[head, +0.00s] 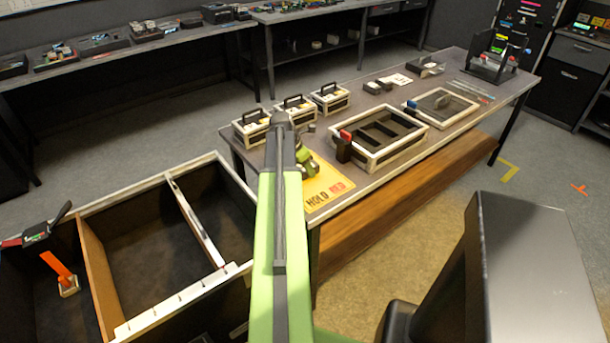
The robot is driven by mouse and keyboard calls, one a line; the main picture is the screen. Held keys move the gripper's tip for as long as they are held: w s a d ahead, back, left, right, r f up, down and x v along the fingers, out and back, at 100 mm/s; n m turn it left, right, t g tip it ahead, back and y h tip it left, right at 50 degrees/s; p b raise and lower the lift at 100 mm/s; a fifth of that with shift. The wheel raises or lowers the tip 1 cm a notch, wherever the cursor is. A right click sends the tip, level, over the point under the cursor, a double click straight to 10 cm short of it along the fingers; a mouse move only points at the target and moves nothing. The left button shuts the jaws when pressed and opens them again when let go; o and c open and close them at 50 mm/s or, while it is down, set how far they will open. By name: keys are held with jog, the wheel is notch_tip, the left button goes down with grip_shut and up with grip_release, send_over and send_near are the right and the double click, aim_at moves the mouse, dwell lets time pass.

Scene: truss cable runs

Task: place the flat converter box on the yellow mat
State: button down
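The yellow mat (325,181) lies on the near left corner of the long table. It bears the word HOLD and a red patch, and my arm covers its left part. My gripper (309,168) appears as a small green and black end beside my arm, over the mat's far edge. Its fingers are too small and hidden to tell their state or any load. I cannot pick out the flat converter box for certain. Three boxes with dark handles stand behind the mat: a left one (248,131), a middle one (294,110) and a right one (330,99).
A divided tray (425,135) with a red-topped clamp stands right of the mat. A lidded flat case (467,109) lies beyond it. A large open bin (150,183) with partitions stands left of my arm. Bare floor (400,255) lies in front of the table.

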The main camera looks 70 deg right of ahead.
jog(key=shift+r, duration=0.1)
jog(key=c, duration=0.7)
grip_release()
jog(key=shift+r+p, duration=0.2)
jog(key=shift+p, duration=0.15)
jog(key=p+v, duration=1)
jog(key=v, duration=0.1)
jog(key=shift+w+a+r+p, duration=0.15)
jog(key=shift+a+r+p, duration=0.1)
jog(key=shift+p, duration=0.1)
